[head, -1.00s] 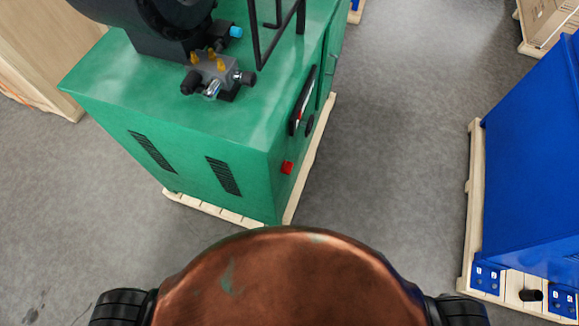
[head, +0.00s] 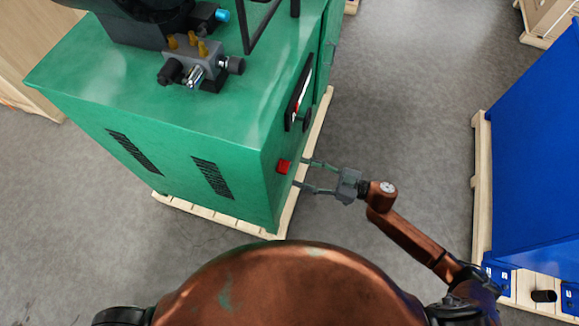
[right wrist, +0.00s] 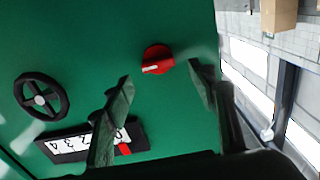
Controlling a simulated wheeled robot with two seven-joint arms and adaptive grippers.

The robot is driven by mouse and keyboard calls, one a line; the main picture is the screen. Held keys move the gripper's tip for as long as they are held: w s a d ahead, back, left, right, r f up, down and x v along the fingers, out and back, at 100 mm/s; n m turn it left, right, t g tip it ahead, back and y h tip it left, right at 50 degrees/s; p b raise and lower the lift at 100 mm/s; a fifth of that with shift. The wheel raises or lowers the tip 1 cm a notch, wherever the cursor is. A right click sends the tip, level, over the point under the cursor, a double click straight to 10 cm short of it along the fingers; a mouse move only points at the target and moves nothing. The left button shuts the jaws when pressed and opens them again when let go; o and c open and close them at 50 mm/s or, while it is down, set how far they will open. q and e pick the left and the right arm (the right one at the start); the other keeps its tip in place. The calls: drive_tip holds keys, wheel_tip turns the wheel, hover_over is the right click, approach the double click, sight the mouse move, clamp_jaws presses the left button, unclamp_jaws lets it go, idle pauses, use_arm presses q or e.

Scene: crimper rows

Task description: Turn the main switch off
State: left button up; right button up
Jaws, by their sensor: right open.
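The main switch (head: 284,167) is a red knob on the side of the green machine (head: 150,120), near its front corner. In the right wrist view the red switch (right wrist: 158,60) is a round knob with a white mark, on the green panel. My right gripper (head: 305,175) is open beside that panel, its two fingers pointing at the switch. In the right wrist view the fingers (right wrist: 160,85) stand apart, one to each side below the switch, and the switch shows between and beyond their tips. I cannot tell whether they touch the panel. My left gripper is not in view.
A black handwheel (right wrist: 41,98) and a number scale (right wrist: 70,145) with a red pointer sit on the same panel. A blue machine (head: 540,160) stands on a pallet at the right. Grey floor (head: 400,120) lies free between the machines.

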sight(284, 167)
drive_tip(key=x, duration=0.5)
drive_tip(key=shift+w+b, duration=0.1)
drive_tip(key=shift+b, duration=0.25)
drive_tip(key=shift+c, duration=0.7)
drive_tip(key=c, duration=1)
